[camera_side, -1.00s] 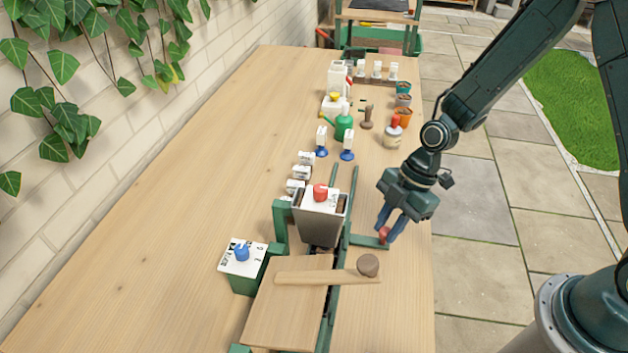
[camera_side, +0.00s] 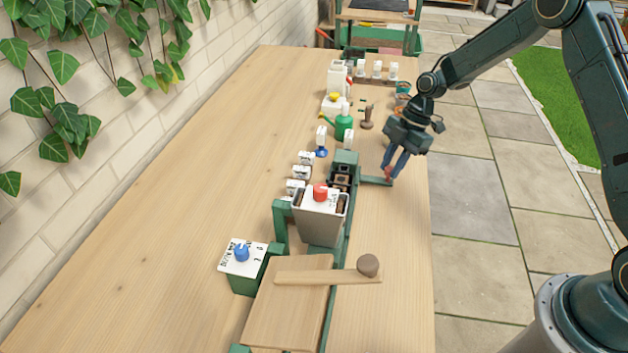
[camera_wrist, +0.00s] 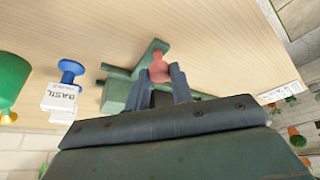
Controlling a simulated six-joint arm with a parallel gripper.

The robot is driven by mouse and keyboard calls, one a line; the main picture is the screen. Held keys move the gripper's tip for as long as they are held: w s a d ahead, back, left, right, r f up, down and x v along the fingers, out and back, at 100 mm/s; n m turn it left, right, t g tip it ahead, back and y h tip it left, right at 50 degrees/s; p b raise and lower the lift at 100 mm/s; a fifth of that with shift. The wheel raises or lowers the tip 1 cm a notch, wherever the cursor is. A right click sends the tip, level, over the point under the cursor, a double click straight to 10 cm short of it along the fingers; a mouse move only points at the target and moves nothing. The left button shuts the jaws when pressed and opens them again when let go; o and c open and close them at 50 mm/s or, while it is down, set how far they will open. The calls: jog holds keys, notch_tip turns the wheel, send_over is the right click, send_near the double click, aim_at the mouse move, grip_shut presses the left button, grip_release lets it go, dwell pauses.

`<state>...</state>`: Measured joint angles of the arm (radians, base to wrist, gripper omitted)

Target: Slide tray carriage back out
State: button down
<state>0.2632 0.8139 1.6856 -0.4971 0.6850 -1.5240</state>
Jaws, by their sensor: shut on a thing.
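The green tray carriage (camera_side: 345,158) shows beyond the hopper (camera_side: 320,228) in the side view, on its rails, with part of a dark celled tray (camera_side: 342,181) in it. The rest of the tray is hidden under or behind the hopper. A green side bar (camera_side: 371,181) leads right from the carriage to a red knob (camera_side: 388,176). My gripper (camera_side: 389,168) is shut on this knob. In the wrist view the red knob (camera_wrist: 158,70) sits between the fingers of my gripper (camera_wrist: 160,84), with the green carriage (camera_wrist: 115,96) beside it.
A basil label on a blue base (camera_wrist: 63,95) stands close to the carriage's far end. A green watering can (camera_side: 343,122) and a wooden tamper (camera_side: 367,118) stand farther back. A wooden lever (camera_side: 320,277) lies near the front. The bench right of the rails is mostly clear.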

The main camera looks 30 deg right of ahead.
jog(key=shift+w+d, duration=0.25)
jog(key=c, duration=1.2)
grip_release()
jog(key=shift+c, duration=0.2)
jog(key=shift+r, duration=0.1)
jog(key=v, duration=1.3)
jog(key=shift+d+r, duration=0.15)
jog(key=shift+r, duration=0.1)
